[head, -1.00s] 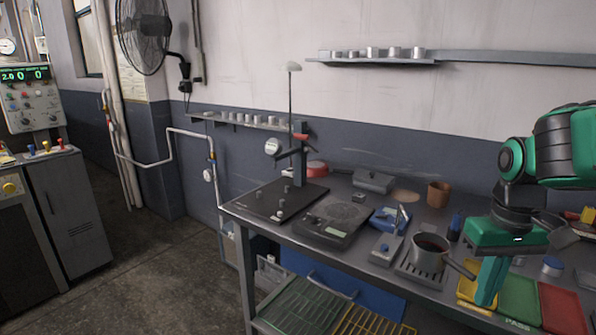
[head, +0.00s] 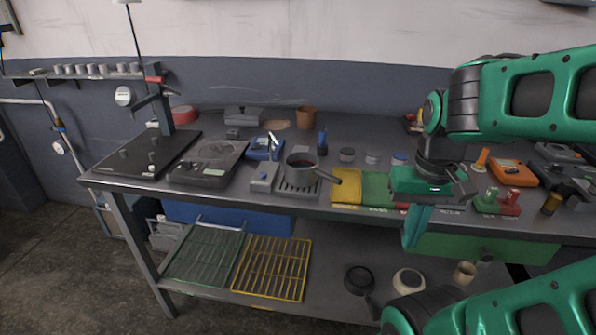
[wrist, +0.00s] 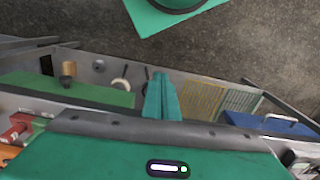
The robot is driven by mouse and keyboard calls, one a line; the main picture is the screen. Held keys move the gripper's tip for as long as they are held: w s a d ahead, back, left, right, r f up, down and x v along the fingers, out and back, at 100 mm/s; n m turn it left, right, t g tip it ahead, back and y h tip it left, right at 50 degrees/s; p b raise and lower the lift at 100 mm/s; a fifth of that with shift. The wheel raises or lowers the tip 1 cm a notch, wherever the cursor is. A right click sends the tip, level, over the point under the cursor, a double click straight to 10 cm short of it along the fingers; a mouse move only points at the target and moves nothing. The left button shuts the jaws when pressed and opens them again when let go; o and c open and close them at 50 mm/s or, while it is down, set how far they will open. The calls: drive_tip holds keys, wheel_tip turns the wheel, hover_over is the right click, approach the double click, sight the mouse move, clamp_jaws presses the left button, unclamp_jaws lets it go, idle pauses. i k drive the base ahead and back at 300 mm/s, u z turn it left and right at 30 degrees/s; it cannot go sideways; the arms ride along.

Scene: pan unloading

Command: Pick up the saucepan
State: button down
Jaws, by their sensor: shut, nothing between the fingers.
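A small grey saucepan (head: 301,161) with dark contents and a stubby handle pointing right stands on a slotted grey stand (head: 297,187) near the bench's front edge. My gripper (head: 412,240) is at the bench's front edge, to the right of the saucepan and apart from it. Its green fingers point down, and in the wrist view the fingers (wrist: 161,84) are together with nothing between them. The saucepan is not clearly visible in the wrist view.
Yellow (head: 346,187) and green (head: 376,188) trays lie right of the saucepan. A black scale (head: 208,164) stands to its left. The lower shelf holds a green rack (head: 205,255), a yellow rack (head: 271,268) and dark (head: 358,280) and cream (head: 409,281) round vessels.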

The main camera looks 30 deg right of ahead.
sight(302, 170)
drive_tip(key=u, duration=0.15)
drive_tip(key=k, duration=1.2)
drive_tip(key=z, duration=0.7)
drive_tip(key=i, duration=0.95)
